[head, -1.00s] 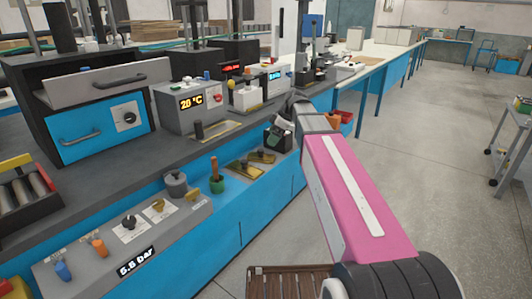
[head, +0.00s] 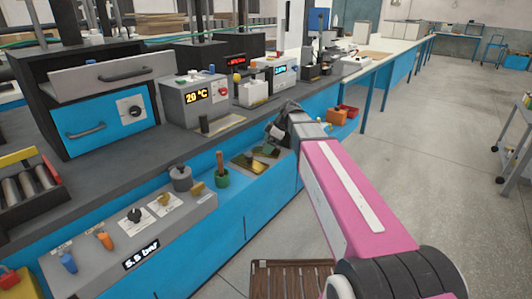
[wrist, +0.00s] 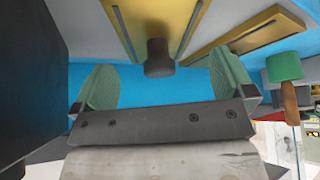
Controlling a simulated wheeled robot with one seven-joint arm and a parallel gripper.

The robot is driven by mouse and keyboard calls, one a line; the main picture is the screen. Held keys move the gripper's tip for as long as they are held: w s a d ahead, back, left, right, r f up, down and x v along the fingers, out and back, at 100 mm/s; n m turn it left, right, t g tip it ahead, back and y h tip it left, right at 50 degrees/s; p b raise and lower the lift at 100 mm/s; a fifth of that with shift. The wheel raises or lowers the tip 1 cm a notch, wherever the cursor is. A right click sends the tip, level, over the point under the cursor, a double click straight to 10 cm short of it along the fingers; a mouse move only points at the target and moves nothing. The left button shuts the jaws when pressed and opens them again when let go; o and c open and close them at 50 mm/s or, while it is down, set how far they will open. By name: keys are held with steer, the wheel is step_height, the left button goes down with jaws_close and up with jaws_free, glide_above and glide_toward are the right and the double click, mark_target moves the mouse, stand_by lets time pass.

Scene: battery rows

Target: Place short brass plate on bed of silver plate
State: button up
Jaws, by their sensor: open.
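Two brass plates lie in the shelf recess along the bench front. One plate (head: 240,166) is nearer, beside the green pot. The other is farther along, partly hidden by my gripper (head: 267,150). In the wrist view this farther brass plate (wrist: 178,22) has a dark upright knob (wrist: 158,58). My open gripper (wrist: 162,84) has its two green pads apart on either side of that knob, not visibly touching it. The nearer brass plate (wrist: 235,42) shows to the right. I cannot tell which plate is the short one, or identify a silver plate for certain.
A grey control panel (head: 140,240) is nearer. A grey temperature box (head: 195,98) stands on the bench, with a flat plate (head: 230,122) before it. The floor (head: 430,130) at right is open.

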steer(key=shift+x, duration=1.15)
steer(key=shift+c, duration=0.3)
steer(key=c, duration=1.1)
steer(key=shift+r, duration=0.1)
